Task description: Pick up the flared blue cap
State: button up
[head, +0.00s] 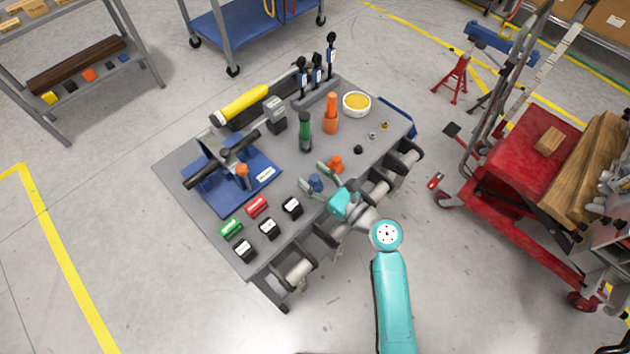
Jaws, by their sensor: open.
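The flared blue cap (315,183) stands on the grey worktable near its front edge in the head view. My gripper (316,176) reaches in over the table from the front right. Its two fingers are apart, one on the near left side of the cap and one beyond it. The cap shows between them or just below; I cannot tell whether a finger touches it. Nothing is held.
An orange cap (336,164) stands close to the far finger. Black, red and green labelled blocks (257,206) sit to the left. A blue fixture plate (222,200) lies behind them. Orange (331,115) and green (305,130) upright pieces stand further back.

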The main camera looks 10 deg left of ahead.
aim_at(315, 178)
jog(key=c, duration=0.9)
jog(key=shift+c, duration=0.2)
notch_tip(315, 178, up, 10)
